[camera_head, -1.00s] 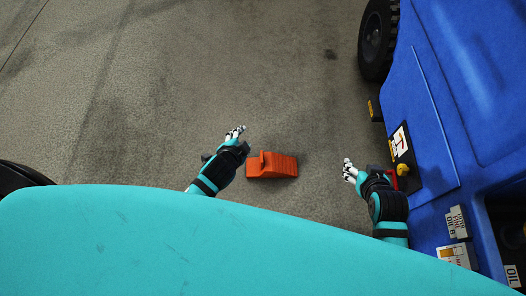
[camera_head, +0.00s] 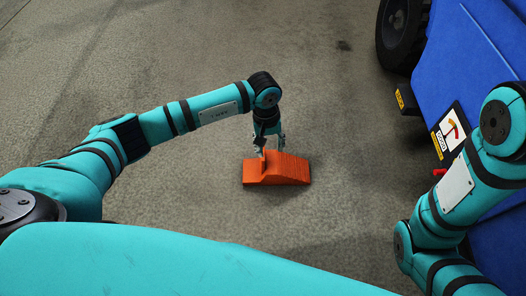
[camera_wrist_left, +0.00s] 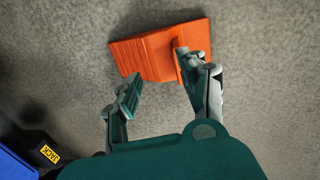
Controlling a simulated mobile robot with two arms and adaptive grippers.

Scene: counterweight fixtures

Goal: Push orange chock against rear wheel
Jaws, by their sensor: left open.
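The orange chock (camera_head: 285,170) lies on the floor in the middle of the head view. It is a ribbed wedge with a small upright tab at its left end. My left gripper (camera_head: 268,148) points down at the tab end and is open. In the left wrist view, the chock (camera_wrist_left: 155,52) lies just beyond the fingers of the left gripper (camera_wrist_left: 160,82). One finger is close by the tab; I cannot tell if they touch. A black wheel (camera_head: 404,32) of the blue vehicle stands at the top right, apart from the chock. My right gripper is hidden from view.
The blue vehicle's side (camera_head: 470,75) runs down the right, with a hammer-picture label (camera_head: 450,130) and a small yellow-marked block (camera_head: 402,98). The floor between chock and wheel is clear.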

